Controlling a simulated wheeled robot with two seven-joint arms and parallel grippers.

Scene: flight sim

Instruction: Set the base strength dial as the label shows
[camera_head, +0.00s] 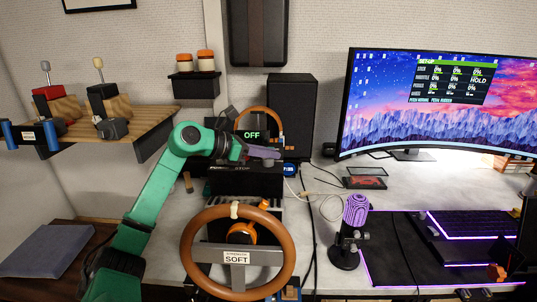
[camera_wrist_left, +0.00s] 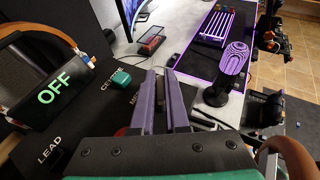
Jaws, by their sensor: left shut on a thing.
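The strength label (camera_head: 236,257) on the steering wheel (camera_head: 281,235) reads SOFT. The black wheel base lies behind the wheel, and its display (camera_head: 251,134) reads OFF; the display also shows in the left wrist view (camera_wrist_left: 55,90). My left gripper (camera_head: 277,153) is above the base panel. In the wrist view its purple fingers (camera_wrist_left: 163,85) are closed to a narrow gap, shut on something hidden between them. I cannot make out the base strength dial. My right gripper is not in view.
A purple microphone (camera_head: 355,211) stands right of the wheel. A large monitor (camera_head: 440,110) and a lit keyboard (camera_head: 470,223) are further right. A black speaker (camera_head: 291,115) stands behind the base. A wooden shelf (camera_head: 140,113) with levers is at left.

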